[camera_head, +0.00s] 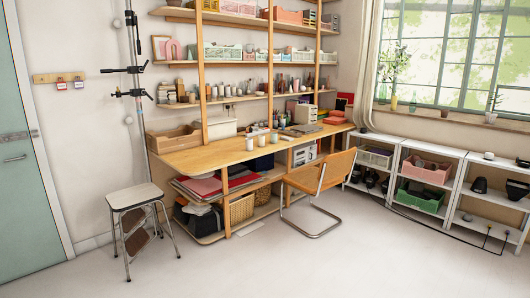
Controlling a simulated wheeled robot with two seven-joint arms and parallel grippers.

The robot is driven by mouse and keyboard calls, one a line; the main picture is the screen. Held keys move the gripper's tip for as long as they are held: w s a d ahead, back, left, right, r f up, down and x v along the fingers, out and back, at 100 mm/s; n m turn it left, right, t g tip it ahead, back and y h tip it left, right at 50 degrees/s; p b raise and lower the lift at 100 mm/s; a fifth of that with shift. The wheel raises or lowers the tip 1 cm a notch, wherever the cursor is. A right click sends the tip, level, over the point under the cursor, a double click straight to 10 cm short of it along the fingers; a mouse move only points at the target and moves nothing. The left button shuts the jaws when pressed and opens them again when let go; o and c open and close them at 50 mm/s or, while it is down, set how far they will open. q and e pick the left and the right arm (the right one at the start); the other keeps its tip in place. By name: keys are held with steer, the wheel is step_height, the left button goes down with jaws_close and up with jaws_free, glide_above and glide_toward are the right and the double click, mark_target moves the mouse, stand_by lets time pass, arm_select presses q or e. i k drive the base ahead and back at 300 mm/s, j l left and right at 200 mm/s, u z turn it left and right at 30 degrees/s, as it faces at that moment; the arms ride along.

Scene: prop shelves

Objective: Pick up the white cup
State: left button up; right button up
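Several small white cup-like containers stand upright on the wooden desk, far across the room. One white cup (249,144) is at the left of the group, and others stand just to its right. A small white item (488,156) also sits on top of the white shelf at the right, too small to identify. I cannot tell which of these is the white cup meant. Neither of my grippers is in view, and nothing is seen touching the cups.
A wooden desk (205,157) stands against the back wall under loaded shelves. An orange chair (322,172) is at its front and a stool (134,197) at its left. White shelves (462,180) line the right, with a cable on the floor. The near floor (270,268) is clear.

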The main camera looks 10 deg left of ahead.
mark_target(248, 141)
steer(key=i+j+u, duration=0.3)
steer(key=i, duration=0.3)
steer(key=i+u, duration=0.25)
steer(key=i, duration=0.3)
steer(key=i+z, duration=0.1)
steer(key=i, duration=0.55)
steer(key=i+j+z, duration=0.1)
steer(key=i, duration=0.55)
steer(key=i+j+z, duration=0.1)
steer(key=i+j, duration=0.15)
steer(key=i, duration=0.45)
